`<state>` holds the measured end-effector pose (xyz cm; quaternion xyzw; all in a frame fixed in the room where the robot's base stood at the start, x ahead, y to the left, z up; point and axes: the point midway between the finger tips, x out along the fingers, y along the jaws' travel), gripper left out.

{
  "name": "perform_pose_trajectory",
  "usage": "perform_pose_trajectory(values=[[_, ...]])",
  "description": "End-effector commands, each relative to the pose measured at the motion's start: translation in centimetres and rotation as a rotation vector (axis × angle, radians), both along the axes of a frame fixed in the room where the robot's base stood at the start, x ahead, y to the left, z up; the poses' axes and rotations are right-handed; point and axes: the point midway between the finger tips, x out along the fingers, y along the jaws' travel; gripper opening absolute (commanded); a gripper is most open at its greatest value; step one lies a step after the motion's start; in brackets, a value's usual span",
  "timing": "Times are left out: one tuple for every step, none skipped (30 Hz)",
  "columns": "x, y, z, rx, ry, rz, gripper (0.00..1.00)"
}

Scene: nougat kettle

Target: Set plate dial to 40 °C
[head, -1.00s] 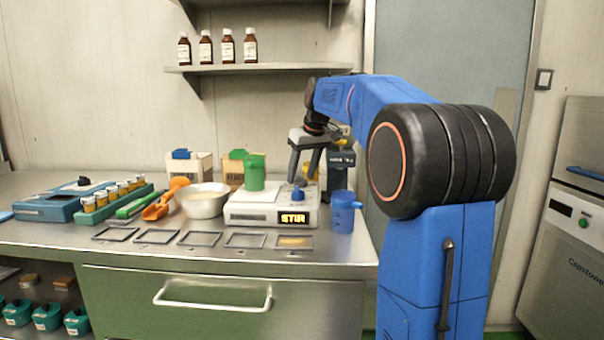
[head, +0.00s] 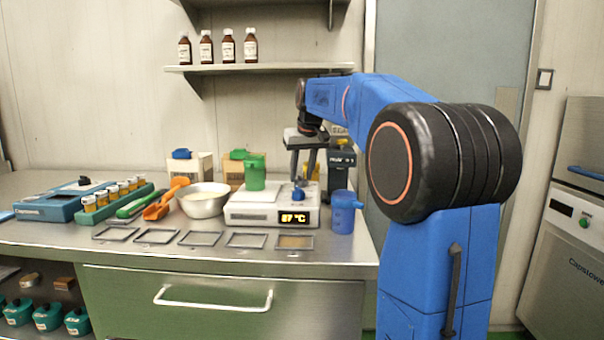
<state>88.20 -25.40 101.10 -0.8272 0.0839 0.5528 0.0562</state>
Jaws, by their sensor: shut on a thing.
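The white hot plate (head: 250,213) stands on the steel bench. Its blue dial (head: 298,194) is on top at the right end, and a lit display (head: 293,218) is on its front. The display shows a temperature in °C; the first digit is blurred, so I cannot tell 37 from 87. My gripper (head: 301,180) points down over the dial, with its fingers shut on the dial's top. The dial's own markings are too small to read. A green beaker (head: 254,174) stands on the plate, left of the dial.
A blue jug (head: 343,212) stands close to the plate's right. A metal bowl (head: 203,203) stands to its left. Several flat frames (head: 246,241) lie along the front. A black instrument (head: 342,165) and cartons (head: 190,168) stand behind.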

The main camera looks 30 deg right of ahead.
Motion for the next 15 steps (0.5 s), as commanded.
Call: perform_pose_trajectory(values=[[-0.01, 0.0, -0.01, -0.001, 0.0, -0.001, 0.1], [-0.01, -0.01, -0.01, -0.001, 0.0, -0.001, 0.1], [-0.02, -0.01, -0.02, 0.0, 0.0, 0.0, 0.1], [-0.01, -0.01, -0.01, 0.0, 0.0, 0.0, 0.1], [-0.01, -0.01, -0.01, 0.0, 0.0, 0.0, 0.1], [-0.01, -0.02, -0.01, 0.0, 0.0, 0.0, 0.1], [-0.01, -0.02, -0.01, 0.0, 0.0, 0.0, 0.1], [-0.01, -0.02, -0.01, 0.0, 0.0, 0.0, 0.37], [-0.01, -0.02, -0.01, 0.0, 0.0, 0.0, 0.47], [-0.01, -0.02, -0.01, 0.0, 0.0, 0.0, 0.5], [-0.01, -0.02, -0.01, 0.0, 0.0, 0.0, 0.5], [-0.01, -0.02, -0.01, 0.0, 0.0, 0.0, 0.5], [-0.01, -0.02, -0.01, 0.0, 0.0, 0.0, 0.5], [-0.01, -0.02, -0.01, 0.0, 0.0, 0.0, 0.5], [-0.01, -0.02, -0.01, 0.0, 0.0, 0.0, 0.5]])
